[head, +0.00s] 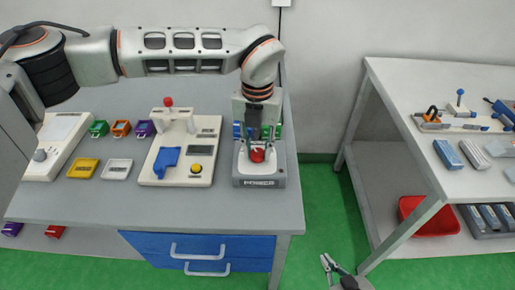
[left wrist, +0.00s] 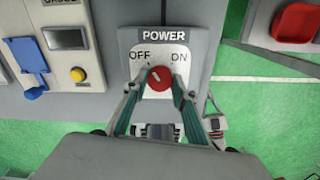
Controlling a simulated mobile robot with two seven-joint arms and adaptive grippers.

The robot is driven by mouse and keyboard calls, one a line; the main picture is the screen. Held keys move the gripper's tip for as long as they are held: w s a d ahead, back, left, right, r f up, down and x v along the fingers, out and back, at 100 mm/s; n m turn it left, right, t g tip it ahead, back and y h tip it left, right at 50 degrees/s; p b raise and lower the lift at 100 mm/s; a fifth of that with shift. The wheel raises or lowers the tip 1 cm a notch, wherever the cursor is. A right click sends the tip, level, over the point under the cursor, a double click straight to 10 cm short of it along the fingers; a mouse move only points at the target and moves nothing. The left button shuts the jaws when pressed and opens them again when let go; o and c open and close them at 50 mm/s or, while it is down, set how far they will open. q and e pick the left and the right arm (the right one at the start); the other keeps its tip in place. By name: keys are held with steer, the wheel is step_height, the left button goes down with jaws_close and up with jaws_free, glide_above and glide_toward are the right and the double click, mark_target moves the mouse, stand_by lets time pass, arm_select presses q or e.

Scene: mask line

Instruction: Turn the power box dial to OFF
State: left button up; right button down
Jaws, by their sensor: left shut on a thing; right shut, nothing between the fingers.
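The power box (head: 260,182) is a grey unit at the right end of the workbench, labelled POWER. In the left wrist view the power box (left wrist: 203,67) has a white plate marked OFF at left and ON at right. Its round red dial (head: 257,155) also shows in the left wrist view (left wrist: 159,81), with a small pale mark on its upper left side. My left gripper (head: 258,147) points down over the box and is shut on the dial, one finger on each side. My right gripper (head: 329,262) is shut and empty, low over the green floor, away from the box.
A cream gauge station (head: 205,165) with a blue clamp and yellow button stands left of the box. Several coloured trays and another cream unit (head: 62,130) lie further left. A second table (head: 440,85) with tools stands at right, a red bin (head: 428,215) below. Green floor lies between.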

mark_target(257, 152)
arm_select(q)
steer(key=shift+n, duration=1.2)
steer(key=o, duration=1.1)
step_height(257, 152, up, 12)
